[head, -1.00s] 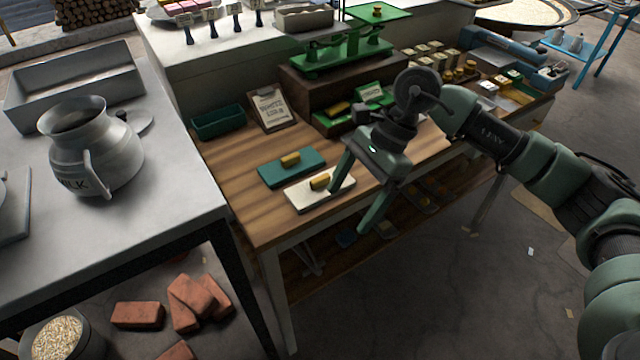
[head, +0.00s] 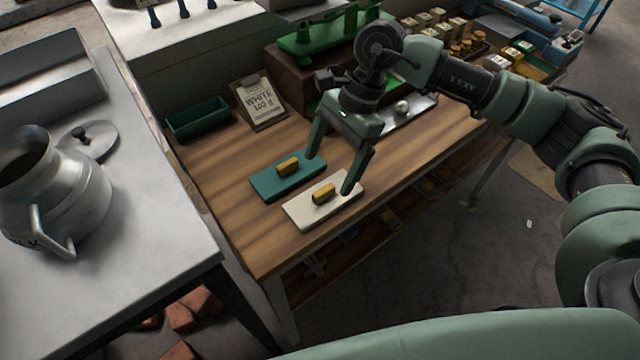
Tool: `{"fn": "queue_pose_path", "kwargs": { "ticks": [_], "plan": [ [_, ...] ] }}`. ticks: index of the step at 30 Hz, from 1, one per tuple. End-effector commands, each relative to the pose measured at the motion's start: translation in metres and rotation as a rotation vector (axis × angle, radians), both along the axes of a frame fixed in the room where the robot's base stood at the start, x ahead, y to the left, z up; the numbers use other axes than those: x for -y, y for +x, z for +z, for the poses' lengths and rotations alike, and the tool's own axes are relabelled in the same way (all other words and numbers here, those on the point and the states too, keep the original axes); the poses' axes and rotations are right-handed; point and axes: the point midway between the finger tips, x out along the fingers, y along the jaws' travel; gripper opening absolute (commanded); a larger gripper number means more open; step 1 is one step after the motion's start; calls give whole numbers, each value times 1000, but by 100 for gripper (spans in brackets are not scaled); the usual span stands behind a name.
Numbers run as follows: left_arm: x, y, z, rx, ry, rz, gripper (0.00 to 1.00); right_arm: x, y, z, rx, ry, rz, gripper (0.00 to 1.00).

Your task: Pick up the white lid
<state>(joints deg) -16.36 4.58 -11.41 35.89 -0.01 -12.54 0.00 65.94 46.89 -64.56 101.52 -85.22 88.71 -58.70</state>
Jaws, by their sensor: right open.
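The white lid (head: 298,210) is a flat, cream-white rectangular plate with a small golden block (head: 324,194) on top. It lies flat near the front edge of the wooden table. A similar teal lid (head: 266,184) with a golden block lies just behind it. My right gripper (head: 331,172) is open, fingers pointing down. In the picture, one fingertip is by the right end of the teal lid, the other over the back right corner of the white lid. I see nothing between the fingers. Its exact height above the lid is hard to tell. My left gripper is not in view.
A metal milk can (head: 70,195) and a round grey lid with a knob (head: 97,140) are on the grey table at left. A green tray (head: 198,123), a clipboard (head: 261,103) and a green scale (head: 318,38) stand behind. Bare wood lies left of the teal lid.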

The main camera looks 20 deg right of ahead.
Motion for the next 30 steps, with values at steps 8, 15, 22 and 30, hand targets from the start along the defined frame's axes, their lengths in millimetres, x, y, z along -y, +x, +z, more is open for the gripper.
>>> {"fn": "queue_pose_path", "kwargs": {
  "ticks": [8, 15, 22, 30],
  "plan": [
    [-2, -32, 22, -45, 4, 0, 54, -9, -10, -29, -6, 0, 2, 89],
    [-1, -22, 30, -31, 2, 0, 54, -18, -13, -58, -1, 2, 0, 89],
    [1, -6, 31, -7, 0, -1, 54, -18, -13, -60, 1, 1, 0, 89],
    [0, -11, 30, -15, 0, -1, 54, -18, -13, -60, 1, 1, 0, 26]
  ]
}}
